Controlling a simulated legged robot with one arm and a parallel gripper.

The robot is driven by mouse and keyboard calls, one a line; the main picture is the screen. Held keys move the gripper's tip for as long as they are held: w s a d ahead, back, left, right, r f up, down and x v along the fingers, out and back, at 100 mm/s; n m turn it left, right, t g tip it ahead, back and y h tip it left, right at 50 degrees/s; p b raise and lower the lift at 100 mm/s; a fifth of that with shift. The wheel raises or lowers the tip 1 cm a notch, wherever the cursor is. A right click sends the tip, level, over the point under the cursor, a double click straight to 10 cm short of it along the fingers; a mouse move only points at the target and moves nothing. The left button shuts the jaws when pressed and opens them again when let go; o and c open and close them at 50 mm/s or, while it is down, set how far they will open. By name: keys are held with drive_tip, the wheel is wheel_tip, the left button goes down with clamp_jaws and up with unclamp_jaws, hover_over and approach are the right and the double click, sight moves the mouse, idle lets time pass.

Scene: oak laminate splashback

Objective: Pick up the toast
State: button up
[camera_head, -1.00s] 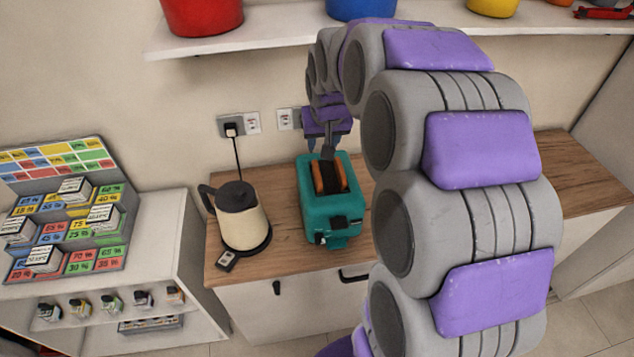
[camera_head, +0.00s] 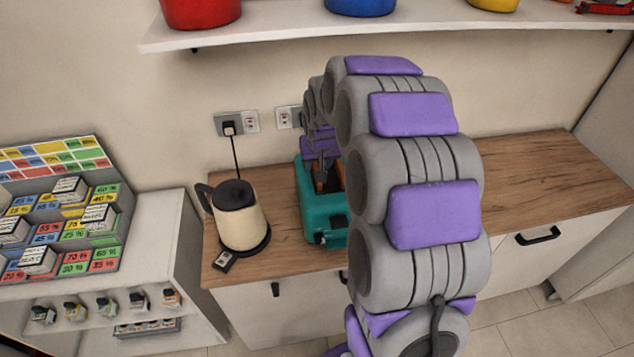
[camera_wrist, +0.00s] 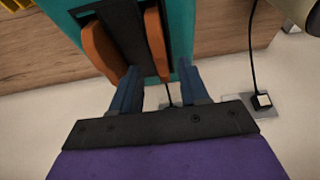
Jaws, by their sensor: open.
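The teal toaster (camera_head: 322,224) stands on the wooden counter. Brown toast (camera_head: 319,186) shows in its top slots, partly hidden by my arm. In the wrist view, two slices stick up from the toaster (camera_wrist: 180,30): one toast slice (camera_wrist: 100,48) at left and another toast slice (camera_wrist: 156,42) at right, with a dark strip between them. My gripper (camera_wrist: 158,72) is open, its two blue-grey fingers apart at the near end of the toaster. The right slice's near end lies between the fingertips in the picture; I cannot tell whether they touch it.
A cream kettle (camera_head: 239,216) stands left of the toaster, its cord running to a wall socket (camera_head: 237,123). A shelf (camera_head: 290,33) with pots runs above. The wooden counter (camera_head: 540,175) is clear at right. A display rack (camera_head: 60,215) stands at far left.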

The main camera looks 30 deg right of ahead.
sight(317, 166)
drive_tip(key=shift+b+x, duration=0.35)
drive_tip(key=shift+x, duration=1.5)
drive_tip(key=shift+a+f, duration=0.1)
drive_tip(key=shift+c, duration=0.3)
clamp_jaws()
